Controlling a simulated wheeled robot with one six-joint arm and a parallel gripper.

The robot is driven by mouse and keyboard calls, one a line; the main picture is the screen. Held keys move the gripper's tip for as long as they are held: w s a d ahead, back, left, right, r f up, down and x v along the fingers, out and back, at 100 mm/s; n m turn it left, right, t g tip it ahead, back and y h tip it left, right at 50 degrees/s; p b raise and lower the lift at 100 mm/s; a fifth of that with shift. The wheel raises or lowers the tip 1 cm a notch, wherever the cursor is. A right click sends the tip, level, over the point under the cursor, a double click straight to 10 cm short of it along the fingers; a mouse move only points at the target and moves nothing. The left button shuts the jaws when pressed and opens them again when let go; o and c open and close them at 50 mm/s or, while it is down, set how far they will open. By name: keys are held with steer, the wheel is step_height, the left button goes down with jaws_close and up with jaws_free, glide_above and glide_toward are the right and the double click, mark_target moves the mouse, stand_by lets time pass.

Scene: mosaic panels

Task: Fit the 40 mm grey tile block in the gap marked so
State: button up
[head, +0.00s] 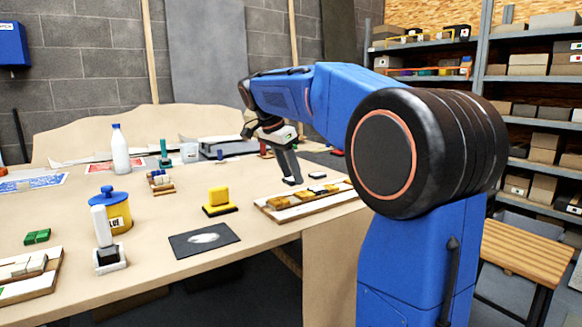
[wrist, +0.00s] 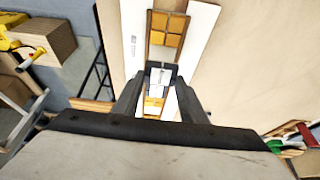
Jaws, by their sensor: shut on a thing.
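My gripper (wrist: 161,70) is shut on a small light grey block (wrist: 159,78), which shows between the fingertips in the wrist view. In the head view my gripper (head: 292,180) is low, just behind the panel. The mosaic panel (head: 305,206) is a long wooden tray near the table's right edge, with orange-brown tiles and pale pieces. In the wrist view its white rails (wrist: 200,28) run either side of orange tiles (wrist: 167,30), and the fingers are over the channel between them. One rail has small print, too small to read. The fingers and block hide the channel beneath, so I cannot tell whether the block touches it.
A yellow block on a black base (head: 219,200), a dark mat (head: 204,240), a yellow pot with blue lid (head: 115,212) and a white bottle (head: 120,150) stand left of the panel. Another tile tray (head: 30,275) lies at front left. Table between is partly clear.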

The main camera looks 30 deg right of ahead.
mark_target(288, 180)
steer(key=shift+f, duration=1.45)
steer(key=shift+f, duration=1.05)
stand_by(0.6)
steer(key=o, duration=1.1)
steer(key=shift+o, duration=0.2)
steer(key=v, duration=1.7)
steer(key=shift+a+r, duration=0.1)
steer(key=s+a+f+n+t+y, duration=0.1)
steer(key=s+a+f+n, duration=0.2)
steer(key=s+f+n, duration=0.3)
steer(key=s+a+f+n+t+y, duration=0.2)
steer(key=s+f+n, duration=0.3)
steer(key=s+f, duration=0.9)
steer(key=s+a+f+n+t+y, duration=0.1)
steer(key=s+a+f+n, duration=0.3)
steer(key=s+f, duration=0.6)
step_height(288, 180, down, 4)
steer(key=n, duration=0.2)
steer(key=shift+f+n+t, duration=0.2)
steer(key=shift+n+t, duration=0.1)
